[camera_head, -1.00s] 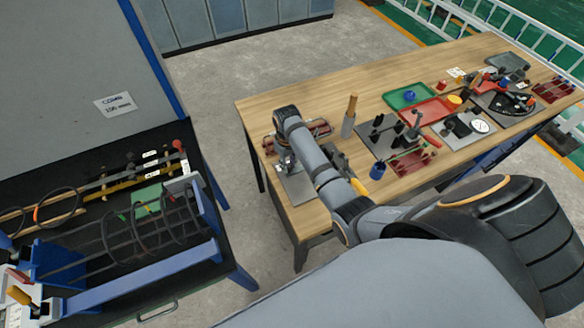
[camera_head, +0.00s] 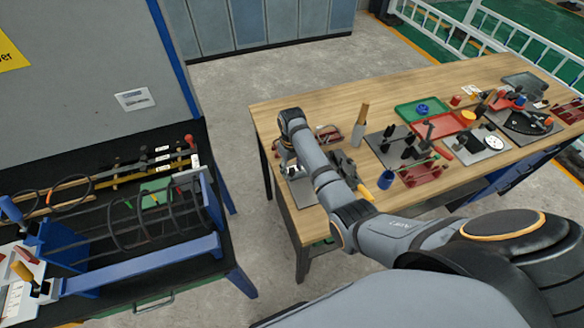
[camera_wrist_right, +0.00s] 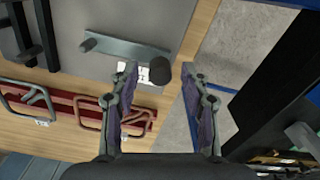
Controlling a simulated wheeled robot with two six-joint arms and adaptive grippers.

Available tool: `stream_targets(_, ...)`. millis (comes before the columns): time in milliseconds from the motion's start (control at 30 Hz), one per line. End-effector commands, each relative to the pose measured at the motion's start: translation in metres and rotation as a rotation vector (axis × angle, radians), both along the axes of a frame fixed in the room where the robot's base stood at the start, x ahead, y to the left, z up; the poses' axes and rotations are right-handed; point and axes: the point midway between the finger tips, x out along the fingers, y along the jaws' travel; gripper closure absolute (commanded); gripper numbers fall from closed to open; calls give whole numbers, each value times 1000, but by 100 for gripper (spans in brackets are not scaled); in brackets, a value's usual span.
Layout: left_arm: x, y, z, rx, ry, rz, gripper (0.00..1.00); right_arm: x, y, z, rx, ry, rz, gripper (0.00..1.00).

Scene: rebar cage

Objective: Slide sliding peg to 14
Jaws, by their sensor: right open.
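My right gripper (camera_head: 291,168) hangs over the near left corner of the wooden workbench (camera_head: 300,217), above a grey plate (camera_head: 308,194). In the right wrist view the gripper (camera_wrist_right: 159,74) is open, with nothing clasped. A dark round peg (camera_wrist_right: 160,69) shows between the fingertips, at the end of a grey bar (camera_wrist_right: 125,47) on the plate. I cannot tell which peg is the sliding one. A white label (camera_wrist_right: 131,73) lies beside the dark peg; its text is too small to read.
Red holders with wire handles (camera_wrist_right: 120,115) lie close to the gripper. A blue cup (camera_head: 386,179) and red and green trays (camera_head: 440,127) stand farther right. A rebar cage (camera_head: 150,226) sits on the black table at left. Open floor separates the tables.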

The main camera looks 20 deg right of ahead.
Motion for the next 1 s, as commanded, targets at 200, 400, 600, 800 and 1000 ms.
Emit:
stream_targets(200, -4, 1, 0, 1, 6, 1, 79, 1, 0, 22, 0, -5, 0, 54)
stream_targets(400, -3, 0, 0, 0, 4, 0, 79, 2, 0, 72, 0, -5, 0, 54)
stream_targets(600, -2, 0, 0, 0, 3, 0, 79, 1, 0, 108, -1, -2, 0, 54)
stream_targets(800, -1, 0, 0, 0, 3, 0, 79, 0, 0, 120, 0, 0, 0, 54)
stream_targets(1000, -1, 0, 0, -1, 2, 0, 79, 0, 0, 120, 0, 0, 0, 54)
